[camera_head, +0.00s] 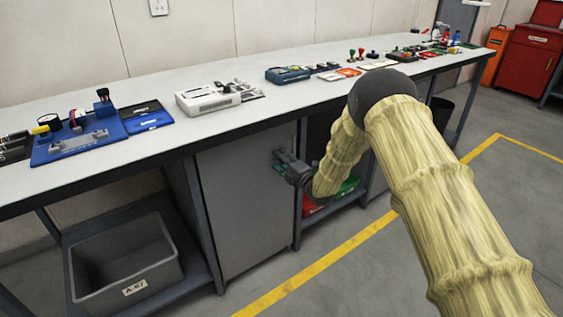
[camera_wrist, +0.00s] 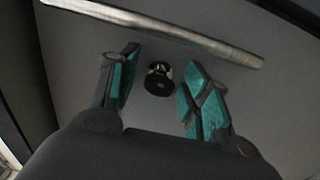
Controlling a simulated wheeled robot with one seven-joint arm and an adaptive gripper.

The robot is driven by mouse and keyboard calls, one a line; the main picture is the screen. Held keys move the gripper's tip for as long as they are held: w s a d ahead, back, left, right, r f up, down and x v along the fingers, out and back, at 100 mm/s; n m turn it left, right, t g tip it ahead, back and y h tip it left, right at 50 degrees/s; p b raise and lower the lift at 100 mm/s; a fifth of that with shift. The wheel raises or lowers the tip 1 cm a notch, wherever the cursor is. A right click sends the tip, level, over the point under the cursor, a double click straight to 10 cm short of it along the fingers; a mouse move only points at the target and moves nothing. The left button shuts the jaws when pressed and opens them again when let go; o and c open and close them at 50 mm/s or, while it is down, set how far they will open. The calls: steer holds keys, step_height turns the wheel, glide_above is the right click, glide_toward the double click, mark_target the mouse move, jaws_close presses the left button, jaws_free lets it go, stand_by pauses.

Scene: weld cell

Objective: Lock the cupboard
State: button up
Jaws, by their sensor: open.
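The cupboard (camera_head: 235,205) is a grey door under the workbench, and it looks closed in the head view. My gripper (camera_head: 281,162) is at the upper right part of the door. In the wrist view, my gripper (camera_wrist: 158,88) is open, with teal pads on both sides of a small dark round lock knob (camera_wrist: 158,80) with a shiny collar. The knob sits between the fingers, apart from both pads as far as I can see. A metal bar handle (camera_wrist: 160,30) runs across the door beyond the knob. In the head view the knob and handle are hidden by my gripper.
The workbench top (camera_head: 330,97) carries several tools and kits. The floor in front is clear.

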steer(key=c, duration=1.1)
steer(key=shift+o, duration=0.2)
steer(key=shift+m, duration=0.3)
steer(key=m, duration=0.3)
steer(key=shift+m, duration=0.3)
steer(key=m, duration=0.4)
steer(key=shift+m, duration=0.3)
steer(key=m, duration=0.4)
steer(key=shift+m+p, duration=0.3)
steer(key=shift+p, duration=0.1)
steer(key=shift+m, duration=2.2)
